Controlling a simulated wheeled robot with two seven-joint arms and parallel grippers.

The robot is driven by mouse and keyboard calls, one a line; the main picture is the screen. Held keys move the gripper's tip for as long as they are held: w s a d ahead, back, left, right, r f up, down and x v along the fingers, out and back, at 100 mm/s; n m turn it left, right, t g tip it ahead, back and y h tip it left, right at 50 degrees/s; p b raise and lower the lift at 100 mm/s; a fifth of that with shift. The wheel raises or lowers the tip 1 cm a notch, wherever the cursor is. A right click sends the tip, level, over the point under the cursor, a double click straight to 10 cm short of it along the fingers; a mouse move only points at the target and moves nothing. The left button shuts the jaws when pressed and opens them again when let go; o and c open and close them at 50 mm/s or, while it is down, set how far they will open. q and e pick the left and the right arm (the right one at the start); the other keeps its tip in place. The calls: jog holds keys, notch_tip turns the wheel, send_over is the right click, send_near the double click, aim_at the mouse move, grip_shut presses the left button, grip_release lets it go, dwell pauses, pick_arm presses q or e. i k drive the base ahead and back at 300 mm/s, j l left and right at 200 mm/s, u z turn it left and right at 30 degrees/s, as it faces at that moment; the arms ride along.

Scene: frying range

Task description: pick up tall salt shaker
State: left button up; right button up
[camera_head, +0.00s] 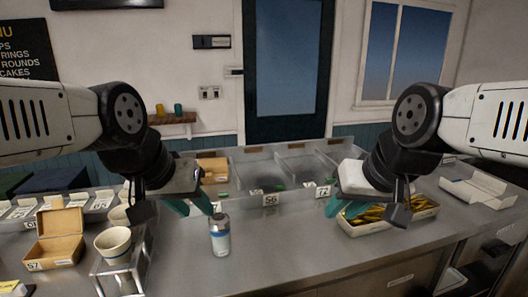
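A salt shaker (220,238) with a grey metal top, a pale body and a blue band stands upright on the steel counter, left of centre. My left gripper (192,206) is just up and to the left of the shaker in the picture. Its teal fingers look apart, with nothing seen between them.
On the left are an open cardboard box (58,248), a cup (114,243) on a metal stand and several labelled containers. A divided bin (270,203) stands behind the shaker. The fries tray (385,221) is at right. The counter's front middle is clear.

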aim_at(221, 245)
jog(key=l+u, duration=0.15)
jog(key=u, duration=0.25)
jog(key=l+u, duration=0.15)
jog(key=u, duration=0.25)
jog(key=l+u, duration=0.1)
jog(key=u, duration=0.35)
jog(key=k+l+u, duration=0.1)
jog(key=u, duration=0.3)
jog(key=k+l, duration=0.15)
jog(key=l, duration=0.25)
jog(key=k+l, duration=0.2)
jog(key=l, duration=0.2)
jog(key=k+l, duration=0.15)
jog(key=l, duration=0.55)
